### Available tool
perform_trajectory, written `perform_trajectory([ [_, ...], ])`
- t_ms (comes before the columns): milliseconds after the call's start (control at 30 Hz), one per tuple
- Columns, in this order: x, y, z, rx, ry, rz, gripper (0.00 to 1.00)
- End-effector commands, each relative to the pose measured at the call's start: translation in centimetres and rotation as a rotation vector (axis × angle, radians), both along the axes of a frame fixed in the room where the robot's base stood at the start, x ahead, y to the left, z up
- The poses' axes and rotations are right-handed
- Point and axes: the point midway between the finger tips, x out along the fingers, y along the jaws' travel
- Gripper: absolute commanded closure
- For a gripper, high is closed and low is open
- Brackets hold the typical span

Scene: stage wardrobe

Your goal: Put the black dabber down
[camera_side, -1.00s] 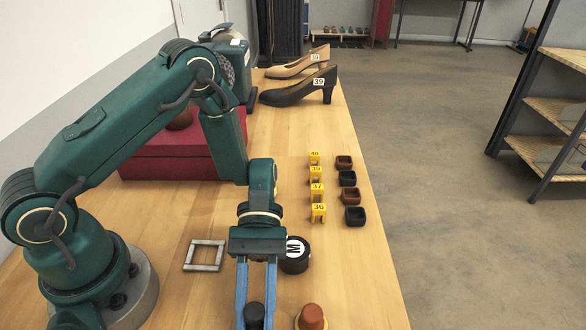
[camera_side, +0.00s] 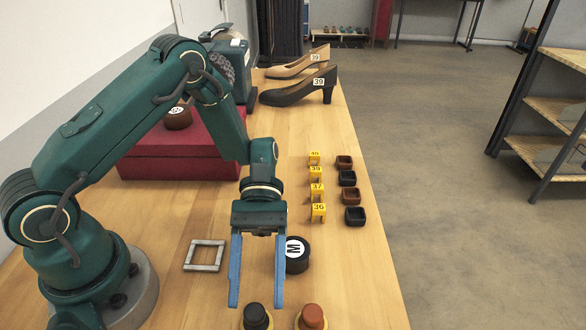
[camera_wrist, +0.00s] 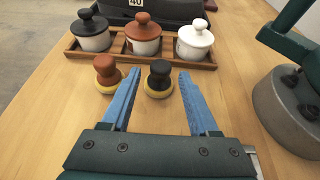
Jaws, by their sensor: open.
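The black dabber (camera_side: 256,317) stands upright on the table at the bottom of the side view, its yellowish base partly cut off by the frame edge. It also shows whole in the wrist view (camera_wrist: 159,78), black knob up on a yellowish pad. My gripper (camera_side: 256,303) is open and empty, its blue fingers spread above and behind the dabber in the side view. In the wrist view the dabber stands beyond and between the fingertips, apart from both. A brown dabber (camera_wrist: 107,74) stands just left of it there.
A wooden tray (camera_wrist: 74,46) holds several lidded pots beyond the dabbers. A black round tin marked M (camera_side: 297,256) and a grey square frame (camera_side: 204,256) lie near my gripper. Yellow number markers (camera_side: 318,213) and small cups (camera_side: 355,216) line the right side.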

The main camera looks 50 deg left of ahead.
Motion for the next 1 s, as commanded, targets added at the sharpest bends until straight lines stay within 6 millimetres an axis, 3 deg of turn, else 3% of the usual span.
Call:
perform_trajectory([
  [200,2.8,2.8,1.6,0.001,-0.004,0.002,0.39],
  [500,4.8,4.9,2.8,0.002,-0.001,0.001,0.39],
  [767,5.1,5.5,4.0,0.035,-0.072,-0.025,0.39],
  [1000,4.1,6.4,7.1,0.166,-0.374,-0.134,0.39],
])
